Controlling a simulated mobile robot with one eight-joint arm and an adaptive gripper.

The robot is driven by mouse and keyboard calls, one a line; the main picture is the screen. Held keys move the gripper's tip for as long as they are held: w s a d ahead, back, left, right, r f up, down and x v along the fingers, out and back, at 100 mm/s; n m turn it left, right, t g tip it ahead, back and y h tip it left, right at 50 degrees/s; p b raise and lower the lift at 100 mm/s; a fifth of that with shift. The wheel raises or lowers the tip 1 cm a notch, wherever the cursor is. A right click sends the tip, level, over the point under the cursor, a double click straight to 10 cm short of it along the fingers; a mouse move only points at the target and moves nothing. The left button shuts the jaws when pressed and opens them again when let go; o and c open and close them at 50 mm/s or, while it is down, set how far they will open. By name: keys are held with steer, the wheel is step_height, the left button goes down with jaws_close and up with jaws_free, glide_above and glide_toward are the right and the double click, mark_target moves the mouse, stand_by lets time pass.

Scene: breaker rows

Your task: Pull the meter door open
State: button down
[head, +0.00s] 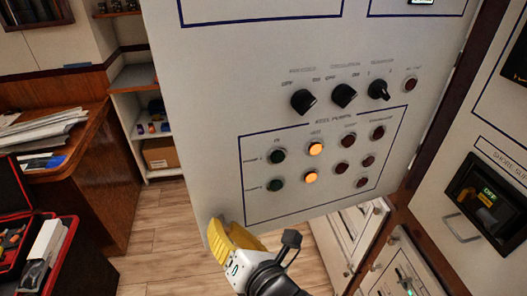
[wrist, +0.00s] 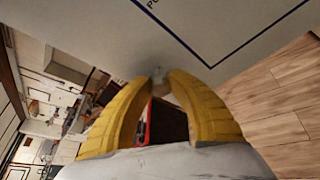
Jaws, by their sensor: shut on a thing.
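The large pale grey door panel (head: 215,130) fills the middle of the head view. It carries black rotary knobs, lit orange buttons, and green and red buttons. It stands swung out from the cabinet at right, with floor visible below its lower edge. I take it to be the meter door; its upper part is cut off. My gripper (head: 226,232), with yellow fingers, is at its lower left corner. In the wrist view, the fingertips (wrist: 159,76) close on a small pale knob (wrist: 158,73) at the panel's edge, mostly hidden between them.
A wooden desk (head: 95,180) with papers and an open red toolbox (head: 40,245) stand at left. Shelves (head: 135,78) stand behind. Right of the door are the wooden frame (head: 425,155) and a panel with a black display unit (head: 488,195). Wooden floor (head: 160,245) is open between desk and door.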

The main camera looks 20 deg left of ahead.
mark_target(211, 189)
steer(key=c, duration=1.2)
jaws_free()
steer(key=shift+a, duration=0.1)
steer(key=shift+r, duration=0.1)
steer(key=shift+r, duration=4.9)
